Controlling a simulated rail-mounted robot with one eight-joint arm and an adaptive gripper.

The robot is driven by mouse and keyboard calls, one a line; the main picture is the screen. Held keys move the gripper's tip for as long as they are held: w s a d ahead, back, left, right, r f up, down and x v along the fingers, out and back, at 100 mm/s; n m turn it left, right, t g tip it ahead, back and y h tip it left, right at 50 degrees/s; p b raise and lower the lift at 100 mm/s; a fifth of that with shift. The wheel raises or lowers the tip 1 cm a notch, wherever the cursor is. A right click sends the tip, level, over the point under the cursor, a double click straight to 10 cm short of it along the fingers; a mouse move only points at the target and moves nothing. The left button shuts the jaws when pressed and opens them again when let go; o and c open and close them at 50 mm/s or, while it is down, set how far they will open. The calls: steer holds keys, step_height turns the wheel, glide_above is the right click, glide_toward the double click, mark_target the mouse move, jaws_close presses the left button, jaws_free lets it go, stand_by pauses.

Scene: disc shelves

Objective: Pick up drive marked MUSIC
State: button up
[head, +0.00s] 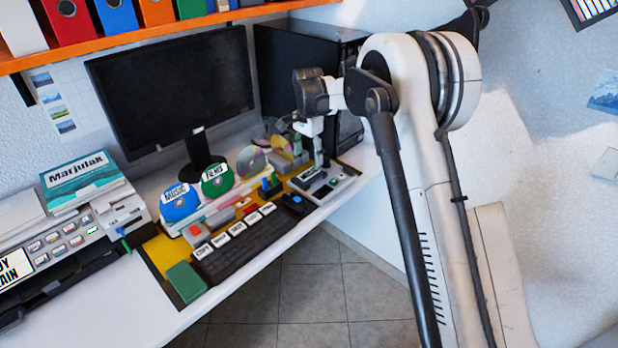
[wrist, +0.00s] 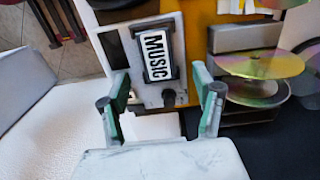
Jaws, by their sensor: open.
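The drive marked MUSIC (wrist: 156,55) is a dark block with a white label, lying in a light grey holder (wrist: 178,28) in the wrist view. In the head view, the grey holder (head: 334,189) stands at the desk's right end, with a small label too small to read. My gripper (wrist: 162,92) is open and empty, its green-padded fingers apart on either side of the drive's near end in the picture. In the head view, my gripper (head: 320,160) points down above the holder. I cannot tell its exact height over the drive.
Shiny discs (wrist: 262,62) on a stand are close to the right finger. A blue disc marked MUSIC (head: 180,203) and a green disc (head: 217,180) stand left, behind the keyboard (head: 238,246). The monitor (head: 175,85) and black computer case (head: 285,75) rise behind.

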mark_target(309, 173)
steer(key=shift+s+d+f+b, duration=0.1)
steer(key=shift+f+b, duration=0.15)
steer(key=shift+f, duration=1.5)
steer(key=shift+s+d+f+b, duration=0.1)
steer(key=shift+f+b, duration=0.1)
steer(key=shift+f, duration=1.5)
steer(key=c, duration=1.3)
